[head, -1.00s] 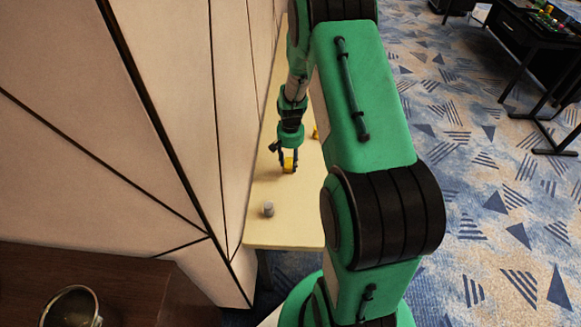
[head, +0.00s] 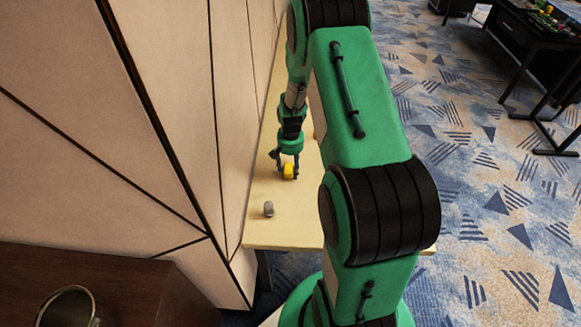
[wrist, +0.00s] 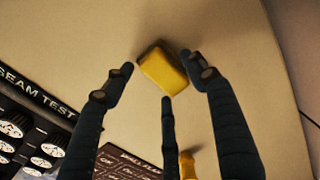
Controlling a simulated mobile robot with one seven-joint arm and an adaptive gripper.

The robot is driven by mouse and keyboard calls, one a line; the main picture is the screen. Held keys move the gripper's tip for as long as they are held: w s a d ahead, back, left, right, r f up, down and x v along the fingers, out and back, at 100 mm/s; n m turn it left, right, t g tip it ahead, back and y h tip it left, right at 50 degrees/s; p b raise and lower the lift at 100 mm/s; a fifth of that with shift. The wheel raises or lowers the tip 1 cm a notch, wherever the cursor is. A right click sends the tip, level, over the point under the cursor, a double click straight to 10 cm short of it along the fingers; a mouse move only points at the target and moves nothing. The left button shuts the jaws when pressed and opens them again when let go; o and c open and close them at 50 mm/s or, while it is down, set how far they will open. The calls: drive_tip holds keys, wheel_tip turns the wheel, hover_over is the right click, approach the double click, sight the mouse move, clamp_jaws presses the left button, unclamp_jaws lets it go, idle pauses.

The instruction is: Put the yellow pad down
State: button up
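The yellow pad (head: 288,171) is at my gripper (head: 285,165), over the pale table (head: 270,232). In the wrist view the pad (wrist: 162,71) lies tilted in the picture, just beyond my fingertips (wrist: 156,68), with a dark shadow along its upper left edge. It looks to be on or very near the tabletop. A gap shows between the left fingertip and the pad; the right fingertip is close beside it, and I cannot tell whether they touch. A third finger points at the pad from below. My gripper looks open.
A small grey cylinder (head: 268,209) stands on the table nearer the front. A panel with knobs marked "SEAM TEST" (wrist: 30,125), a dark lettered board (wrist: 125,165) and another yellow object (wrist: 187,165) show in the wrist view. The wall panels (head: 180,130) run close along the table's left side.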

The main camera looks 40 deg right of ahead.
sight(290, 168)
drive_tip(key=shift+r, duration=0.1)
wheel_tip(290, 168, up, 12)
drive_tip(key=p, duration=0.3)
idle(0.6)
drive_tip(key=shift+r, duration=0.15)
idle(0.4)
drive_tip(key=s+a+r+n+t, duration=0.1)
drive_tip(key=s+a+r+n, duration=0.1)
drive_tip(key=a+r, duration=0.9)
drive_tip(key=s+a+r+n+t, duration=0.25)
drive_tip(key=a+r, duration=0.55)
drive_tip(key=r, duration=0.7)
drive_tip(key=s+a+r+n, duration=0.1)
drive_tip(key=s+a+r, duration=0.2)
drive_tip(key=s, duration=0.3)
drive_tip(key=s+a+r+n+t, duration=0.1)
drive_tip(key=s+a+r+n, duration=0.1)
drive_tip(key=s+a+r, duration=0.2)
drive_tip(key=s+a+r+n+t, duration=0.1)
drive_tip(key=s+a+r, duration=0.2)
drive_tip(key=s+a, duration=0.3)
drive_tip(key=s, duration=0.3)
drive_tip(key=shift+r, duration=0.2)
drive_tip(key=shift+n, duration=0.25)
